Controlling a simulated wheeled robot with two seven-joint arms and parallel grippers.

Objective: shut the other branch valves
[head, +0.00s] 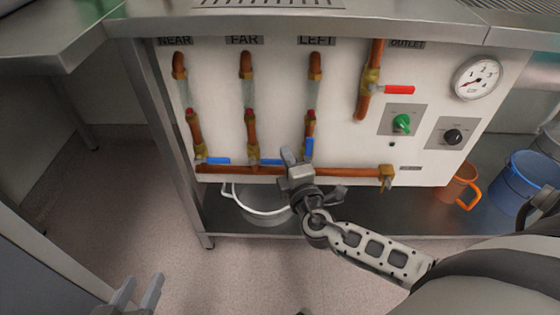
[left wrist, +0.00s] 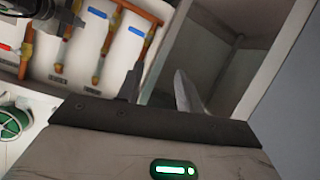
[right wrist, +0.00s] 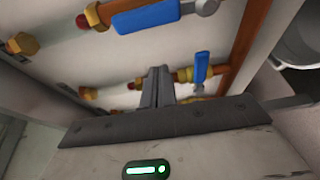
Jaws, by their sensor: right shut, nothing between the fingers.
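The white panel has three branch pipes with blue valve handles. The NEAR handle (head: 217,161) and FAR handle (head: 270,162) lie sideways, across their pipes. The LEFT handle (head: 309,148) stands upright, along its pipe. In the right wrist view, the LEFT handle (right wrist: 165,14) is close at the top and the FAR handle (right wrist: 201,68) is beyond. My right gripper (head: 289,155) is shut and empty, between the FAR handle's end and the LEFT valve; contact cannot be told. My left gripper (head: 138,293) is open and empty, low at the left, away from the panel.
The outlet valve's red handle (head: 398,90) lies sideways. A green knob (head: 402,123), a black knob (head: 453,137) and a gauge (head: 478,78) are at the right. A brown manifold pipe (head: 345,172) runs below. A white bucket (head: 262,212), orange jug (head: 459,187) and blue bucket (head: 526,184) stand underneath.

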